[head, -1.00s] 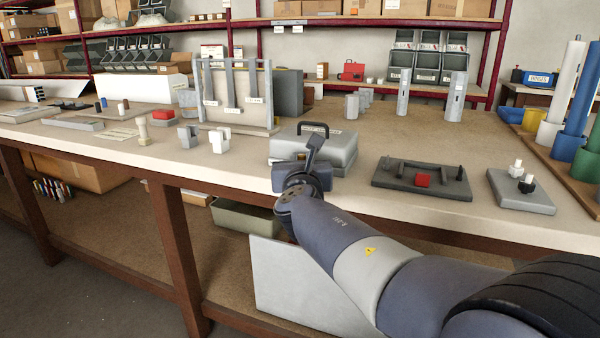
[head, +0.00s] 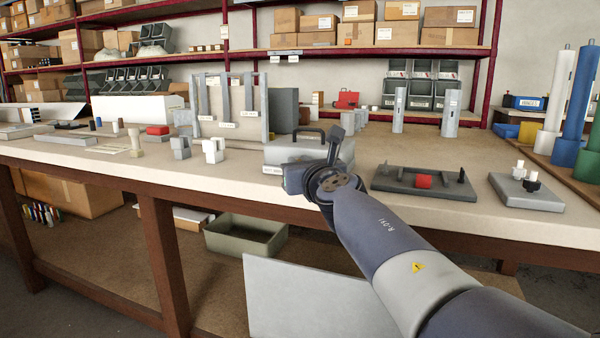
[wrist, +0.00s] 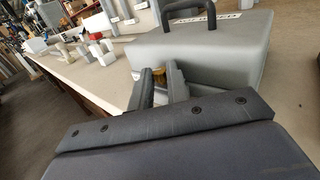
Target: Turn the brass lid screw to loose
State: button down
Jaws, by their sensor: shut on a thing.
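The grey case (head: 290,151) with a dark carrying handle (head: 309,130) sits near the front edge of the bench. It also fills the upper middle of the wrist view (wrist: 210,50). The brass lid screw (wrist: 158,76) shows in the wrist view at the case's near side, between the two fingers. My gripper (wrist: 160,84) is shut on the brass screw, with one finger on each side of it. The fingers hide part of the screw. In the head view my wrist covers the case's right front, and the screw cannot be seen there.
A dark fixture with a red block (head: 424,181) lies right of the case, and a grey plate with small knobs (head: 526,192) lies beyond it. Pale notched blocks (head: 212,150) stand to the left. A rack with hanging strips (head: 232,110) stands behind them.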

jog(key=shift+y+b, duration=0.35)
jog(key=shift+y, duration=0.05)
dwell(0.4)
jog(key=c, duration=1.4)
grip_release()
jog(key=shift+o, duration=0.2)
jog(key=p, duration=0.1)
jog(key=h+p, duration=0.1)
jog(key=shift+r+p, duration=0.25)
jog(key=shift+p, duration=0.05)
